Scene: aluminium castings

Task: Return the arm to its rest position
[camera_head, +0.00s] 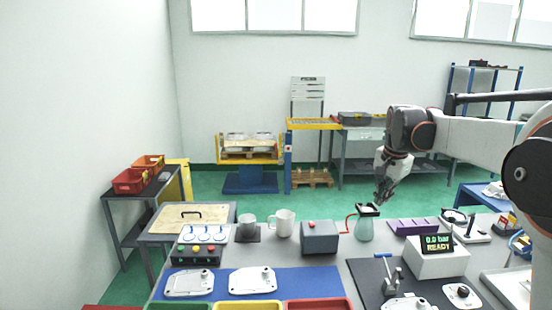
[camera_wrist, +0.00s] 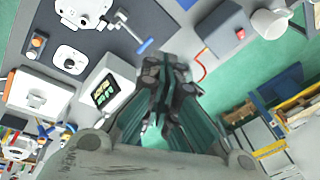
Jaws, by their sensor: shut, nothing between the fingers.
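My arm reaches in from the right edge of the head view, its forearm roughly level and its wrist bent downward. My gripper (camera_head: 380,196) points down above the rear edge of the grey workbench (camera_head: 262,256). It is shut and empty. In the wrist view my gripper (camera_wrist: 166,68) fills the middle, its fingers together. A pale green bottle with a dark top (camera_head: 364,227) stands just below the fingertips in the head view; I cannot tell the exact gap between them.
A display box (camera_head: 438,262) reading "0.0 bar READY", a grey box with a red button (camera_head: 319,238), a white mug (camera_head: 283,223) and a purple block (camera_head: 413,226) stand nearby. Metal castings lie on a blue mat (camera_head: 220,291). The air above the bench's left half is clear.

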